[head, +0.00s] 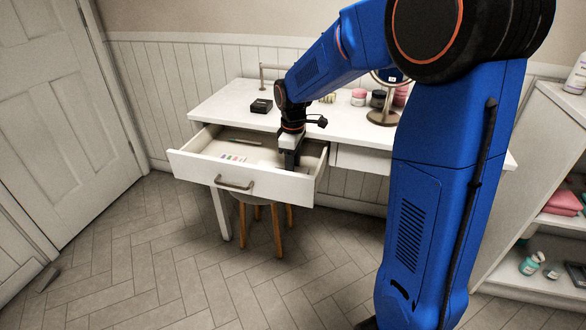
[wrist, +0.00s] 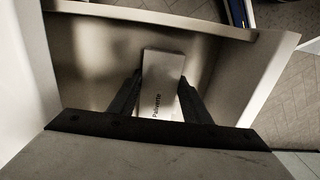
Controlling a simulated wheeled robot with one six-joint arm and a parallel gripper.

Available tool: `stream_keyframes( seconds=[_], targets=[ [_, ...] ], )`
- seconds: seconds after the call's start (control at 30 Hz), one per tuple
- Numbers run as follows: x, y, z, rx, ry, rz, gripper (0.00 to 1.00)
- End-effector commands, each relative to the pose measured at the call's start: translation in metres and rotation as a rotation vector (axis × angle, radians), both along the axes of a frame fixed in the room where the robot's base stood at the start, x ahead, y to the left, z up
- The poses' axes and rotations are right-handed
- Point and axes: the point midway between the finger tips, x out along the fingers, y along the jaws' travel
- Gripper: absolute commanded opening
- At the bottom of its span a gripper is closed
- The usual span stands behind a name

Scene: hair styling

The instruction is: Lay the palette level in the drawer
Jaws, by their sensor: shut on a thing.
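The palette (wrist: 161,82) is a pale slab with dark lettering that looks like "Palvette". My gripper (wrist: 160,97) is shut on it, with one dark finger on each side. The white drawer (head: 199,174) is pulled out from the desk, and its rim (wrist: 185,20) also shows in the wrist view. In the head view my gripper (head: 291,160) reaches down into the right part of the drawer. The palette shows above the drawer's floor in the wrist view; I cannot tell whether it touches it. In the head view it is mostly hidden.
A small item with coloured patches (head: 233,157) lies in the drawer's middle. A black box (head: 261,106), pink-lidded jars (head: 359,97) and a round mirror on a stand (head: 383,117) are on the desk (head: 225,103). A stool (head: 258,206) stands below the drawer.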

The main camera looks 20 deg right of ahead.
Motion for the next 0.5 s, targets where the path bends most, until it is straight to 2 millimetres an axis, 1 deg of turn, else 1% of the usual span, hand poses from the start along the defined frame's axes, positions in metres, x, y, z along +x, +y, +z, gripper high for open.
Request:
stream_keyframes(
  seconds=[0.2, 0.23, 0.3, 0.5],
  targets=[
    [0.0001, 0.0, 0.0, 0.0, 0.0, 0.0, 0.13],
    [0.0001, 0.0, 0.0, 0.0, 0.0, 0.0, 0.51],
    [0.0001, 0.0, 0.0, 0.0, 0.0, 0.0, 0.66],
    [0.0, 0.0, -0.0001, 0.0, 0.0, 0.0, 0.66]
  ],
)
